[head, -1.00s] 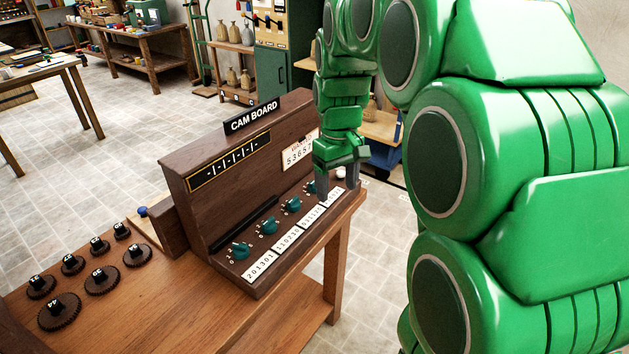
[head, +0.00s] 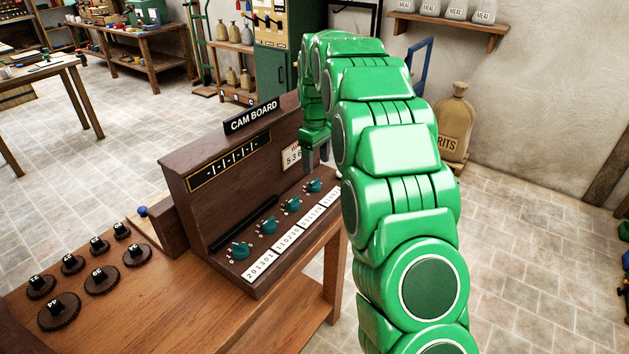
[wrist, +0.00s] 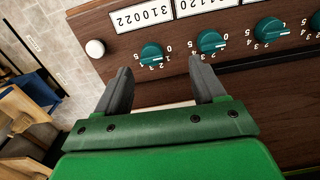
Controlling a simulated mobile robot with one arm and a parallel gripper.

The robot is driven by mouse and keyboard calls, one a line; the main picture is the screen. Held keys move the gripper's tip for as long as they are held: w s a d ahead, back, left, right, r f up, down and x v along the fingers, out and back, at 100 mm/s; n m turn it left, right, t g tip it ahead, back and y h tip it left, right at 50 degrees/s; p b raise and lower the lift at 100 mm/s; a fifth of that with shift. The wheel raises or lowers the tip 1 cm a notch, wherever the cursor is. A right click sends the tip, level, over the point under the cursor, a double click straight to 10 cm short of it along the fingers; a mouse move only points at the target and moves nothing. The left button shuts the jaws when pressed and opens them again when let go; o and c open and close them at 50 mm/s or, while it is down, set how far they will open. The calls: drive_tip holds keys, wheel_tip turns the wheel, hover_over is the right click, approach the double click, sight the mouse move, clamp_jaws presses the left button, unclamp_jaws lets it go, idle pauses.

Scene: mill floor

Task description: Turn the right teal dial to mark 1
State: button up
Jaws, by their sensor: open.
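The cam board (head: 225,222) is a dark wooden console with a row of several teal dials on its sloped front. The right teal dial (head: 314,185) is the one nearest the board's right end. It also shows in the wrist view (wrist: 152,53), upside down, with small numbers around it and a pale pointer line; I cannot surely tell its mark. My gripper (head: 317,161) is open and empty behind and above this dial. In the wrist view its fingertips (wrist: 160,72) point toward the dial, one to each side, and appear apart from it.
The neighbouring teal dial (wrist: 211,41) is close beside one fingertip. A white knob (wrist: 95,48) sits at the board's end. The upright back panel with a number card (head: 291,157) stands by my gripper. Black gears (head: 60,310) lie on the bench at left.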

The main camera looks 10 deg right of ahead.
sight(315, 180)
drive_tip(key=w+f, duration=0.2)
drive_tip(key=shift+w+n, duration=0.3)
drive_tip(key=shift+w, duration=0.1)
drive_tip(key=shift+f, duration=3.9)
drive_tip(key=c, duration=1.1)
drive_tip(key=shift+m, duration=0.4)
drive_tip(key=m, duration=0.2)
drive_tip(key=shift+m, duration=2.1)
